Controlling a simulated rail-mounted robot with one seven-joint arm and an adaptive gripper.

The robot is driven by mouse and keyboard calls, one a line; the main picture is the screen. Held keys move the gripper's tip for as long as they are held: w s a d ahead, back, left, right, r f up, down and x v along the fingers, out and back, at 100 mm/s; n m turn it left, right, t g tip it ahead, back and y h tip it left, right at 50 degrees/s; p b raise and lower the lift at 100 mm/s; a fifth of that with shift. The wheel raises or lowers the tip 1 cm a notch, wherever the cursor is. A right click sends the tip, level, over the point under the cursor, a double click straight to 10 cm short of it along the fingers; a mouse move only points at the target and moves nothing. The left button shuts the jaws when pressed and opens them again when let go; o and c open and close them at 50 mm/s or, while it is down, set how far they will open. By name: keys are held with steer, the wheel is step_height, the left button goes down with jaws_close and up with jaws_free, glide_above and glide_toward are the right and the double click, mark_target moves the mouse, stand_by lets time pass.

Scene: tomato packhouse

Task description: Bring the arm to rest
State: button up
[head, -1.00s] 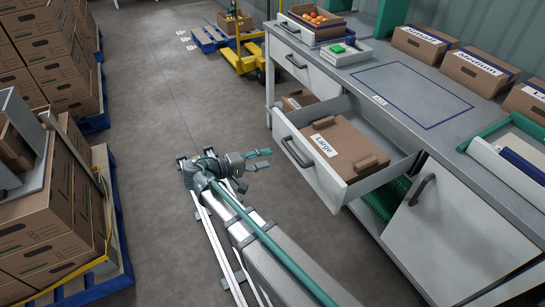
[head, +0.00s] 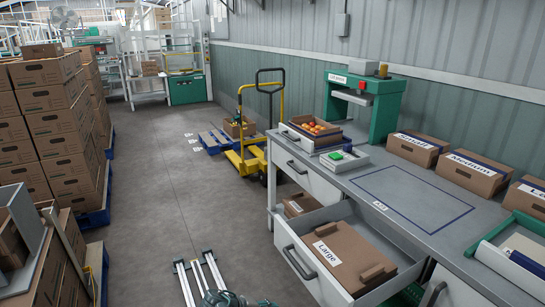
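Only the top of my arm's end, with my gripper (head: 264,303), shows at the bottom edge of the head view, over the floor left of the open drawer. The frame cuts off most of it, so its fingers cannot be made out. I see nothing held above that edge. The drawer (head: 296,262) of the grey workbench is pulled out, and a brown carton labelled Large (head: 350,248) lies in it. My arm's end is left of the drawer and appears apart from it.
The workbench top (head: 400,200) carries a tomato crate (head: 312,138), labelled cartons (head: 470,172) and a green machine (head: 375,105). A yellow pallet truck (head: 248,160) stands behind. Stacked cartons (head: 50,100) line the left. The floor aisle (head: 150,190) between is clear.

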steer(key=s+d+f+m+g+y+p, duration=0.1)
steer(key=s+d+f+g+y+p, duration=0.15)
steer(key=s+d+f, duration=0.4)
steer(key=s+d+f+m+g+y+p, duration=0.15)
steer(key=s+d+f+g, duration=0.25)
steer(key=s+f, duration=0.5)
steer(key=s+d+f+m+g+y+p, duration=0.1)
steer(key=s+d, duration=0.3)
steer(key=s, duration=0.6)
steer(key=s+d+f+m+g+y+p, duration=0.2)
steer(key=s+d+m+g+y, duration=0.1)
steer(key=s, duration=0.7)
steer(key=shift+s+d+f+m+g+y, duration=0.35)
steer(key=shift+d+f+m+g, duration=0.1)
steer(key=shift+d+m, duration=0.2)
